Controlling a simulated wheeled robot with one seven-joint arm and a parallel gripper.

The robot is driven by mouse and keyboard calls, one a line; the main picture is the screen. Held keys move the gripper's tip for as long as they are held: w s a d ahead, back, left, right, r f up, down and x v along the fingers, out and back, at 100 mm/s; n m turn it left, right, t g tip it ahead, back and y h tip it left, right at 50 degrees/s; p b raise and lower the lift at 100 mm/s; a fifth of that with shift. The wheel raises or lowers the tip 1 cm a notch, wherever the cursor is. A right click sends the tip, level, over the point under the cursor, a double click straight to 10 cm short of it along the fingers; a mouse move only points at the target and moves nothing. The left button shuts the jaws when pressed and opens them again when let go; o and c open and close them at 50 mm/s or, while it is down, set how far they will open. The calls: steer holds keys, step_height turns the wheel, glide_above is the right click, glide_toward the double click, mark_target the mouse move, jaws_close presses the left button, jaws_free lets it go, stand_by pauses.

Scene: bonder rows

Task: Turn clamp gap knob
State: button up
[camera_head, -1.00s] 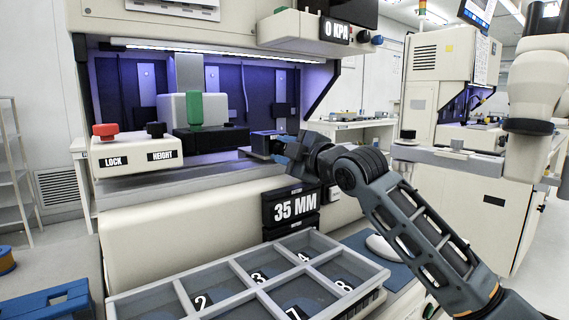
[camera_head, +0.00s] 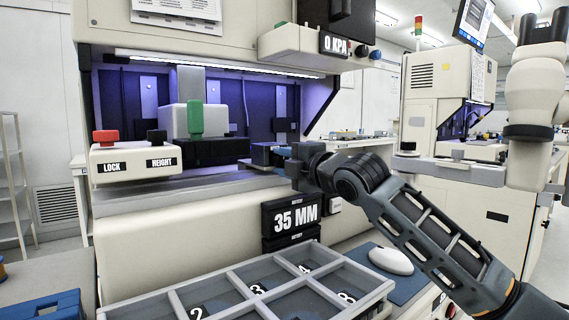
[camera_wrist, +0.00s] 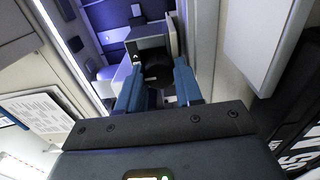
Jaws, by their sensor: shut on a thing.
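In the wrist view a dark round knob (camera_wrist: 158,70) sits between the two blue fingers of my gripper (camera_wrist: 158,84), in front of a grey-white box face. My gripper is shut on this knob. In the head view my gripper (camera_head: 264,153) reaches in at the right front of the bonder's lit bay. The knob is hidden there behind the fingers and wrist. No marking on it can be read. A black display (camera_head: 291,214) reading "35 MM" is on the front below my wrist.
A panel with a red LOCK knob (camera_head: 105,137) and a black HEIGHT knob (camera_head: 156,137) juts out at left. A "0 KPA" display (camera_head: 335,45) hangs above. A numbered compartment tray (camera_head: 240,290) stands below, with a white mouse (camera_head: 391,260) at its right.

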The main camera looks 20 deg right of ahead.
steer(key=shift+f, duration=0.1)
steer(key=o, duration=1)
steer(key=shift+o, duration=0.2)
steer(key=shift+f, duration=0.1)
steer(key=shift+s, duration=0.1)
